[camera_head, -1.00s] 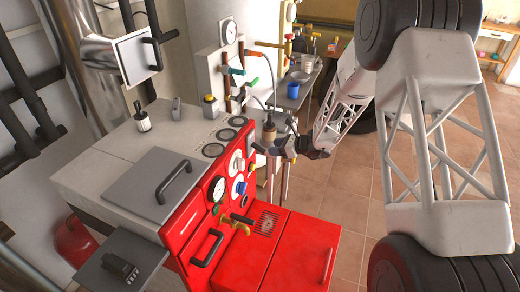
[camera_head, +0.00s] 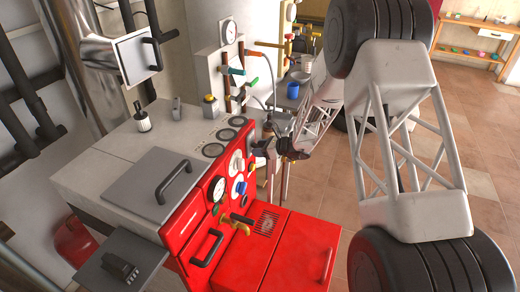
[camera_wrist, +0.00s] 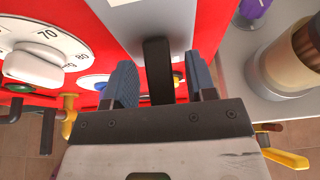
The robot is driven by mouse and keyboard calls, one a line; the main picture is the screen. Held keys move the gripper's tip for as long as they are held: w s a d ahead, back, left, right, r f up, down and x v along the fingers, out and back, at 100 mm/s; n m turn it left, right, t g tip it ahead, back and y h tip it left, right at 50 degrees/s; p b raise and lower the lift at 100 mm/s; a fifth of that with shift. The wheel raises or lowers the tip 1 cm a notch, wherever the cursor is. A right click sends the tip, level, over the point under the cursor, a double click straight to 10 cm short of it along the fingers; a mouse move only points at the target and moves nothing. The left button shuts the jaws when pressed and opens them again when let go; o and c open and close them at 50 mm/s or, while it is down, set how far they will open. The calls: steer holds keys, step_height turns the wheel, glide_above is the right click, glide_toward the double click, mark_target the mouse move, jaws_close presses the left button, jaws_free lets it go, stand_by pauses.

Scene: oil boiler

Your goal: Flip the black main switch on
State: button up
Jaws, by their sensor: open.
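In the wrist view a black switch lever (camera_wrist: 158,68) stands out from a light grey plate (camera_wrist: 140,14) on the red panel. My gripper (camera_wrist: 161,72) is open, with one blue-grey finger on each side of the lever. In the head view my gripper (camera_head: 259,151) is at the upper right end of the red boiler panel (camera_head: 176,234), and the switch is hidden there.
A white numbered dial (camera_wrist: 42,58) is left of the fingers in the wrist view. A yellow valve (camera_wrist: 68,115) sits below it. A cylindrical fitting (camera_wrist: 290,62) stands close on the right. In the head view a blue cup (camera_head: 293,90) stands behind my arm.

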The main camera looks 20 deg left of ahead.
mark_target(258, 146)
steer(key=shift+c, duration=0.5)
steer(key=c, duration=0.8)
steer(key=shift+r+h, duration=0.15)
steer(key=shift+h, duration=0.15)
steer(key=shift+r+h, duration=0.35)
steer(key=shift+h, duration=0.75)
steer(key=shift+r+h, duration=0.35)
steer(key=shift+h, duration=0.75)
steer(key=shift+a+r+h, duration=0.1)
steer(key=shift+r+h, duration=0.25)
steer(key=shift+h, duration=0.8)
steer(key=shift+a+r+h, duration=0.1)
steer(key=shift+r+h, duration=0.25)
steer(key=shift+h, duration=0.8)
steer(key=o, duration=0.9)
